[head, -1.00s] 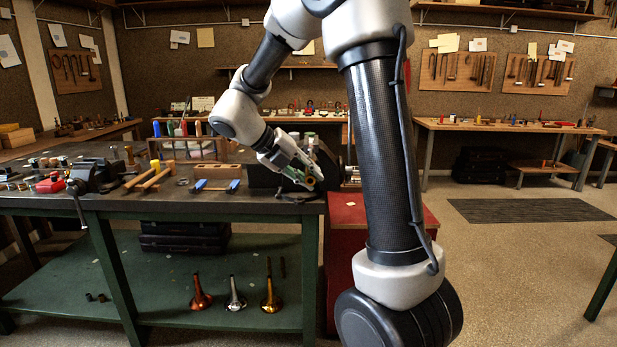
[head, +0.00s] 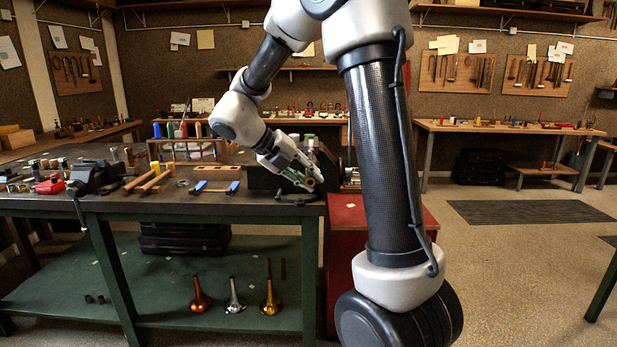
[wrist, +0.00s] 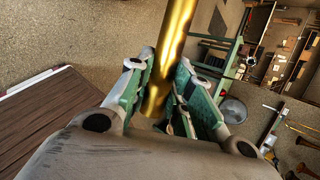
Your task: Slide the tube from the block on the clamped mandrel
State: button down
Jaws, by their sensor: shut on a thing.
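My gripper (wrist: 158,72) is shut on a brass tube (wrist: 174,40). In the wrist view the tube runs up between the two green-grey fingers and out of the top of the picture; its lower end shows between them. In the head view my gripper (head: 311,178) is over the right end of the green bench, and only a small gold spot of the tube shows there. A dark vise (head: 92,178) is at the bench's left end; I cannot make out a mandrel in it. A wooden block (head: 216,171) lies mid-bench; I cannot tell whether it is the tube's block.
The bench top (head: 255,208) also bears wooden-handled mallets (head: 150,180), blue-ended clamps (head: 210,187) and a rack of coloured handles (head: 185,140). A red cabinet (head: 345,215) stands at the bench's right end. Several bells stand on the lower shelf.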

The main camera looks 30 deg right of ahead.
jog(key=shift+w+d, duration=1.1)
jog(key=shift+w, duration=0.55)
jog(key=shift+w+d, duration=1.15)
jog(key=shift+w, duration=0.55)
jog(key=shift+w+d, duration=1.1)
jog(key=shift+w, duration=0.55)
jog(key=c, duration=1.2)
grip_release()
jog(key=v, duration=1.2)
jog(key=shift+w, duration=0.1)
